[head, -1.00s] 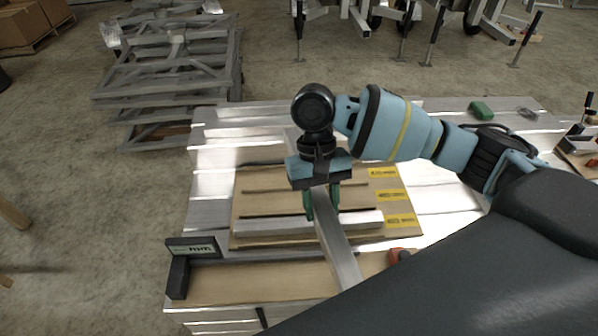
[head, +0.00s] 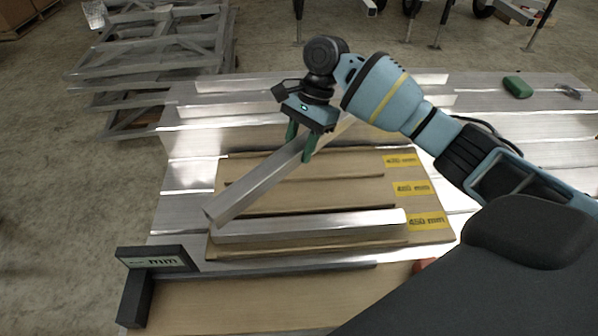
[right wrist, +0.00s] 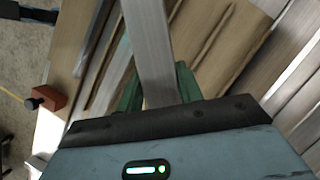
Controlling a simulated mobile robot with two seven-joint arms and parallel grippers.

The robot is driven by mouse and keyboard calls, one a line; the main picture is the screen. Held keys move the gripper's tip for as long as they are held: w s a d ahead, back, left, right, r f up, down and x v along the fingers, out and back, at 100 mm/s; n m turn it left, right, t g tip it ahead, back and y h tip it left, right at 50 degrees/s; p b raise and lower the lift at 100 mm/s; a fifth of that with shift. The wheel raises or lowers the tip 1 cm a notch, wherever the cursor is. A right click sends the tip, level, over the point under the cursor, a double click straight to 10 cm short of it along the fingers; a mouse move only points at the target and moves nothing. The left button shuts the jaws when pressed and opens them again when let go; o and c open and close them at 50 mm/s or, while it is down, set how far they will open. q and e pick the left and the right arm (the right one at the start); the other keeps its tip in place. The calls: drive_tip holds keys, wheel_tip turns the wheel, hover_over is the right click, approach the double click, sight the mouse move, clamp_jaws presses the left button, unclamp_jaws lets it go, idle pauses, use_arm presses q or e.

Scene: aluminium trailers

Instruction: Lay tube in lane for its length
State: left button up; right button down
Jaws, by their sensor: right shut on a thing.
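My right gripper (head: 302,145) is shut on a square aluminium tube (head: 255,187). The tube is held aslant across the lane board (head: 437,236), its near end pointing to the lower left; it looks raised above the board. In the right wrist view the tube (right wrist: 148,45) runs away between the green fingers. The board has several lanes with dark edges and yellow labels at their right ends; the front label (head: 428,221) seems to read 450 mm. Another tube (head: 315,224) lies along the front lane. My left gripper is out of view.
A black gauge with a display (head: 157,261) stands at the front left by a wooden strip (head: 240,300). A green object (head: 517,87) lies at the back right. Stacked grey frames (head: 150,60) stand behind left.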

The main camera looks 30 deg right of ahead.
use_arm(q)
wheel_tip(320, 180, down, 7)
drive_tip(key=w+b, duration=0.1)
drive_tip(key=b, duration=0.6)
drive_tip(key=shift+b, duration=0.4)
use_arm(e)
drive_tip(key=w+d+f+m+t, duration=0.3)
drive_tip(key=w+d+m, duration=0.3)
drive_tip(key=w+m, duration=0.2)
drive_tip(key=shift+w+f+m, duration=0.3)
drive_tip(key=shift+w+f, duration=0.2)
drive_tip(key=shift+f, duration=0.4)
drive_tip(key=b, duration=0.2)
hover_over(302, 166)
wheel_tip(302, 166, down, 5)
drive_tip(key=shift+r, duration=0.1)
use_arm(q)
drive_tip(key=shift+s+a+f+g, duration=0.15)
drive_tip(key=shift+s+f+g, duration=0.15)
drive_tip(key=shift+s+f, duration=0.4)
use_arm(e)
drive_tip(key=shift+f, duration=0.25)
